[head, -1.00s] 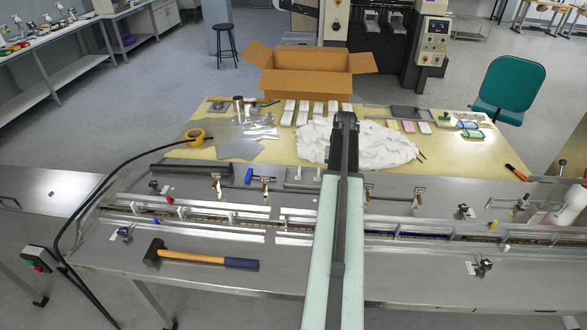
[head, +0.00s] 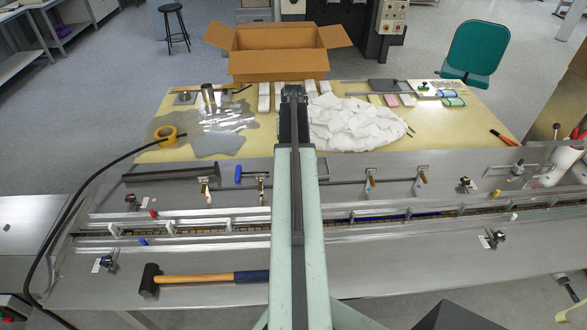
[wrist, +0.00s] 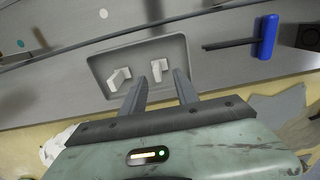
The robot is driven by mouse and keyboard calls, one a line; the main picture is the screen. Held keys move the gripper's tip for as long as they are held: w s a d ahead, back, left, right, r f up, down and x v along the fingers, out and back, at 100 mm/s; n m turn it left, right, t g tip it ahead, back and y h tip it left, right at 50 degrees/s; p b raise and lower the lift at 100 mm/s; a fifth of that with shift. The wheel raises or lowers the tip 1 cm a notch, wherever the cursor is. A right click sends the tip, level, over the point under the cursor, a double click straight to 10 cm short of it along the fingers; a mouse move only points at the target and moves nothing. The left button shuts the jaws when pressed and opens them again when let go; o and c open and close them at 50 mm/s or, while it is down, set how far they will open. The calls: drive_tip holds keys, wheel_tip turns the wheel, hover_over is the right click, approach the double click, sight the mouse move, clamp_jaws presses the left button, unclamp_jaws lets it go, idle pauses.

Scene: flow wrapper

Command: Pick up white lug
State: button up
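Two white lugs lie in a shallow grey tray (wrist: 95,66) in the wrist view. The left lug (wrist: 119,79) is an angled piece near the left side of the tray. The right lug (wrist: 158,69) stands near the middle. My gripper (wrist: 162,77) is open and empty. Its two fingers reach over the near edge of the tray, with the right lug showing between the fingertips and the left lug outside the left finger. Whether the fingers touch anything I cannot tell. In the head view my arm hides the lugs and most of the tray.
A blue-handled T-tool (wrist: 265,37) lies right of the tray in the wrist view. In the head view, a hammer (head: 205,278) lies in front of the conveyor rails (head: 400,212).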

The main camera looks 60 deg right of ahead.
drive_tip(key=f+b, duration=0.2)
drive_tip(key=f, duration=0.1)
drive_tip(key=f+b, duration=0.2)
drive_tip(key=b, duration=0.1)
drive_tip(key=shift+s+d+f, duration=0.1)
drive_tip(key=shift+s+f, duration=0.1)
drive_tip(key=shift+f, duration=0.2)
drive_tip(key=shift+r, duration=0.2)
clamp_jaws()
